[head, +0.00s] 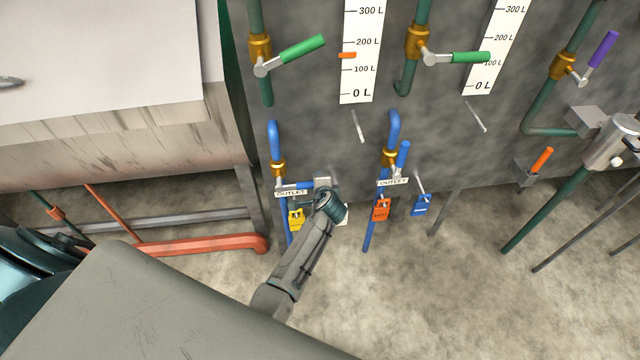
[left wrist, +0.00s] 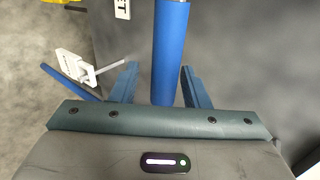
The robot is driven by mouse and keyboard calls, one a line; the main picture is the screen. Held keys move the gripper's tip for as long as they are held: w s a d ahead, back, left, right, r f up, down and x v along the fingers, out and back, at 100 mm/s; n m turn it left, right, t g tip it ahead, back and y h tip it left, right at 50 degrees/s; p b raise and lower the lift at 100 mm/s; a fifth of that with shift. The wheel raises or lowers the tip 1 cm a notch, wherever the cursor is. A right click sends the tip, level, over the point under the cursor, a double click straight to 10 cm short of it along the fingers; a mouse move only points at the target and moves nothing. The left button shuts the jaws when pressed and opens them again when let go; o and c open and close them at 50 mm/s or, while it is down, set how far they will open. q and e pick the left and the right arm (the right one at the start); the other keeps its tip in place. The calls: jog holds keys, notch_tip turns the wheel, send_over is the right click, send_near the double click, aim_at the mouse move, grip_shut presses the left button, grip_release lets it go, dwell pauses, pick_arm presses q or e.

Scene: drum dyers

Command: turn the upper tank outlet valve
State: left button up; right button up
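Two outlet valves sit low on the grey tank wall in the head view. The left one has a brass body (head: 278,167) and a blue handle (head: 297,186) lying level above an "OUTLET" label (head: 290,193). The right one has a brass body (head: 389,157) and a blue handle (head: 403,155) standing up. My left gripper (head: 324,184) is at the free end of the left valve's handle. In the left wrist view the blue handle (left wrist: 169,50) runs between the two fingers (left wrist: 160,85), which are open with a gap on the left side. My right gripper is not in view.
Green-handled valves (head: 302,48) and volume scales (head: 362,45) are higher up. A red pipe (head: 205,245) runs at the left; floor at front right is clear.

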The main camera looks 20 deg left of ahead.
pick_arm(q)
jog(key=shift+r, duration=0.1)
jog(key=shift+s+d+r, duration=0.1)
jog(key=shift+r, duration=0.05)
jog(key=p+v, duration=0.7)
jog(key=v, duration=0.3)
jog(key=shift+s+p, duration=0.2)
jog(key=shift+p, duration=0.1)
